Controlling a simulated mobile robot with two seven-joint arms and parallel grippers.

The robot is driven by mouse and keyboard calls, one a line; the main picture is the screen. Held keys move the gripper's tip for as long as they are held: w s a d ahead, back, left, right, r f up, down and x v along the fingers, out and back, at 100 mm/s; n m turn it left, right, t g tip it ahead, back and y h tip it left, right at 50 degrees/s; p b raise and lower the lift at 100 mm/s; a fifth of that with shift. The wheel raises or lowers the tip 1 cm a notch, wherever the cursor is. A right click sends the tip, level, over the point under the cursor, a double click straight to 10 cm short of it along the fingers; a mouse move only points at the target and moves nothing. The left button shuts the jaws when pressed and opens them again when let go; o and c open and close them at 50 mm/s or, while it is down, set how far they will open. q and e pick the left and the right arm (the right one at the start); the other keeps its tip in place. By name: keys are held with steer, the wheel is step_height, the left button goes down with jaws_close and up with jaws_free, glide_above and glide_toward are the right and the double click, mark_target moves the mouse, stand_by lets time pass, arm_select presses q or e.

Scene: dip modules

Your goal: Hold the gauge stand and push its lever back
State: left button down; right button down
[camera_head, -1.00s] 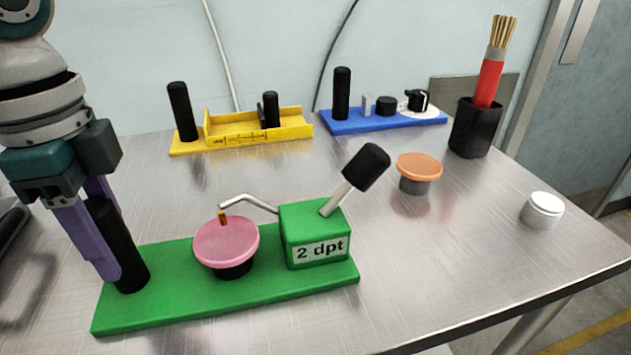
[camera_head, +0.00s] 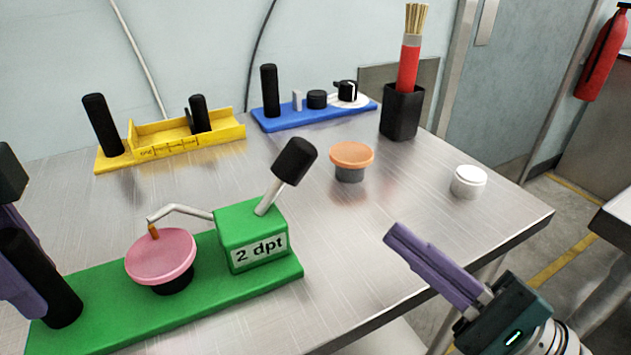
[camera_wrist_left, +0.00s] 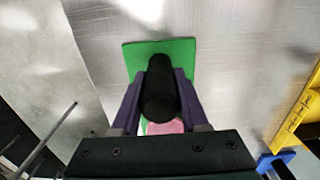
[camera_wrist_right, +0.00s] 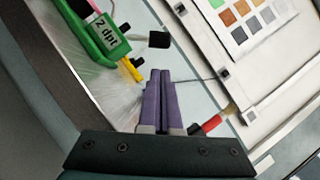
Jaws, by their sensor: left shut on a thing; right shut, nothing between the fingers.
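The green gauge stand (camera_head: 120,318) lies on the metal table at the front left. It bears a black post, a pink disc (camera_head: 161,254) with a bent metal arm over it, and a green block labelled "2 dpt" (camera_head: 257,250). A lever with a black knob (camera_head: 294,161) leans up to the right from the block. My left gripper (camera_wrist_left: 160,92) is shut on the stand's black post (camera_wrist_left: 160,90). The right wrist view shows the block (camera_wrist_right: 100,38) and knob (camera_wrist_right: 158,40).
An orange-topped knob (camera_head: 351,158) and a white cap (camera_head: 468,181) stand behind and right of the lever. A yellow stand (camera_head: 185,147), a blue stand (camera_head: 320,118) and a black cup (camera_head: 401,112) are at the back. Bare table lies between the block and the right edge.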

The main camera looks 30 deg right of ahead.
steer(key=x, duration=1)
steer(key=shift+a+r+n+g+y, duration=0.2)
steer(key=shift+r+n+g+y, duration=0.15)
steer(key=shift+n, duration=0.35)
steer(key=shift+s+a+r+n+g, duration=0.1)
steer(key=shift+a+r+n+g, duration=0.3)
steer(key=shift+n, duration=0.5)
steer(key=shift+a+r+n+g, duration=0.25)
steer(key=shift+r+n+g, duration=0.3)
steer(key=shift+n, duration=0.35)
steer(key=shift+a+r+n+g, duration=0.5)
steer(key=shift+a+n, duration=0.1)
steer(key=shift+n, duration=0.35)
steer(key=shift+a+r+n+g, duration=0.45)
steer(key=shift+a+n, duration=0.2)
steer(key=shift+n, duration=0.3)
glide_toward(308, 162)
steer(key=shift+s+a+r, duration=0.85)
steer(key=shift+a, duration=0.1)
